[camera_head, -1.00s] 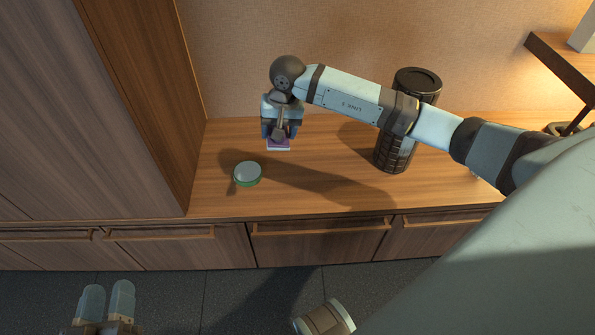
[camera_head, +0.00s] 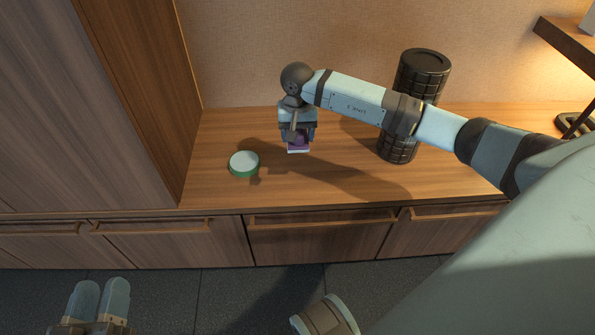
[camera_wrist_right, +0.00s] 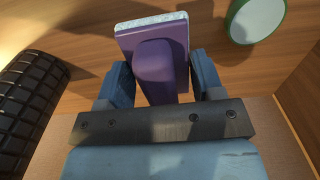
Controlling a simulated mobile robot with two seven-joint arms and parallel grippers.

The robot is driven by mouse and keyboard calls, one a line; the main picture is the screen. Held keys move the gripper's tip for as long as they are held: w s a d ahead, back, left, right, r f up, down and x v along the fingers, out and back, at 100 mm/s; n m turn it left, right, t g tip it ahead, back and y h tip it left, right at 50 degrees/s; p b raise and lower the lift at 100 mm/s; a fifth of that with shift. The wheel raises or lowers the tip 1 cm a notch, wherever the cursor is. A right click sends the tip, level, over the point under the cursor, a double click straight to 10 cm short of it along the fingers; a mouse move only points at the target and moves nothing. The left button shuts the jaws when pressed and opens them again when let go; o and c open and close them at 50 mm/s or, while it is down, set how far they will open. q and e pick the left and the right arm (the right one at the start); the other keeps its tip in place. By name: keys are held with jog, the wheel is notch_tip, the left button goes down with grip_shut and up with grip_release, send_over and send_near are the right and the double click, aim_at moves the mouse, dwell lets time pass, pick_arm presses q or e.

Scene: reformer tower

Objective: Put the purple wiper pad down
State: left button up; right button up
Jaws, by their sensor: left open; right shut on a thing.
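The purple wiper pad (camera_head: 298,146) with a pale underside is held by my right gripper (camera_head: 297,138) over the wooden counter. In the right wrist view the pad (camera_wrist_right: 178,45) shows its purple handle between the two fingers (camera_wrist_right: 160,82). The fingers are shut on the handle. The pad is low over the counter; whether it touches the wood I cannot tell. My left gripper (camera_head: 93,300) is open and empty at the lower left, over the floor and in front of the drawers.
A round green-rimmed item with a pale top (camera_head: 244,163) lies on the counter (camera_head: 215,190) left of the pad. A black ribbed canister (camera_head: 398,146) stands to the right, partly behind my right arm. A wooden cabinet side bounds the left. Bare counter lies in front of the pad.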

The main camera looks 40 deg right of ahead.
jog(key=b, duration=0.2)
send_over(297, 174)
notch_tip(297, 174, down, 9)
jog(key=shift+d+r, duration=0.1)
notch_tip(297, 174, down, 4)
jog(key=shift+f+b, duration=0.1)
jog(key=shift+b, duration=0.85)
jog(key=shift+f, duration=0.4)
jog(key=shift+r, duration=0.1)
jog(key=o, duration=0.9)
jog(key=shift+c, duration=0.2)
pick_arm(q)
jog(key=shift+m+g, duration=0.7)
jog(key=f, duration=0.4)
jog(key=shift+w+f, duration=0.3)
jog(key=shift+w, duration=0.05)
jog(key=shift+f, duration=0.1)
